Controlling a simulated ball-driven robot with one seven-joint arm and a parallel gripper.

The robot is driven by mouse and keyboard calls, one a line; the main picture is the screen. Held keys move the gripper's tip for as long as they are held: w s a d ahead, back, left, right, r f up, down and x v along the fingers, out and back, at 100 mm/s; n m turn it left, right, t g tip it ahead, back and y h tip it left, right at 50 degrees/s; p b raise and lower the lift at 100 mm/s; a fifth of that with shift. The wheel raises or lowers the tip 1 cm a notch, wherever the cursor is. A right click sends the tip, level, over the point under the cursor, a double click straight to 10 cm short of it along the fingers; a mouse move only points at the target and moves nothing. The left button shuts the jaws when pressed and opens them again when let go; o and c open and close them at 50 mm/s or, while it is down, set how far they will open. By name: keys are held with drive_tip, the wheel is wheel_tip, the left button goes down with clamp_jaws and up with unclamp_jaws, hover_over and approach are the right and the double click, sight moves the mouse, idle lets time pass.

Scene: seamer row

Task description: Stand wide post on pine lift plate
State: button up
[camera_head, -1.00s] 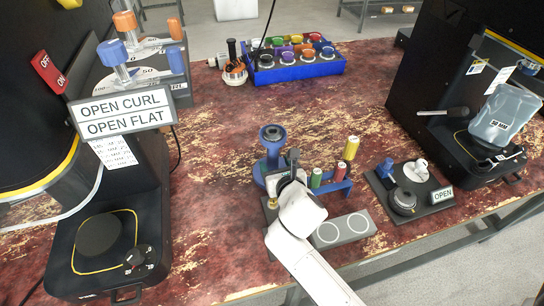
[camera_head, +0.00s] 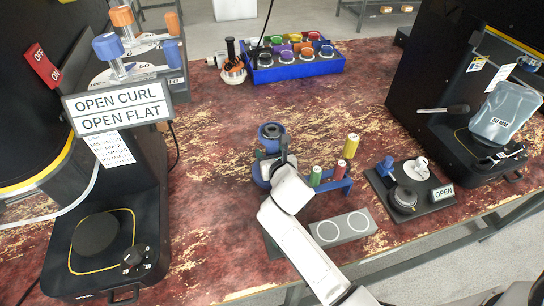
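A yellow post (camera_head: 352,146) stands upright on the table behind a low blue rack (camera_head: 338,187). A red post (camera_head: 340,169) and a green post (camera_head: 315,176) stand at the rack. I cannot tell which is the wide post. The left machine has a dark round plate (camera_head: 97,234) in a yellow outline, with nothing on it. The right machine's plate lies under a grey translucent pouch (camera_head: 503,112). No readable label marks either plate as pine. My gripper (camera_head: 281,153) is beside a blue spool-shaped stand (camera_head: 271,135); my arm hides its fingers.
A grey block with two ringed circles (camera_head: 341,229) lies right of my arm. A dark board with small fittings (camera_head: 407,189) is farther right. A blue tray of coloured pieces (camera_head: 296,66) stands at the back. The table's middle left is clear.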

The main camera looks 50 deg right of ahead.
drive_tip(key=shift+r, duration=0.1)
clamp_jaws()
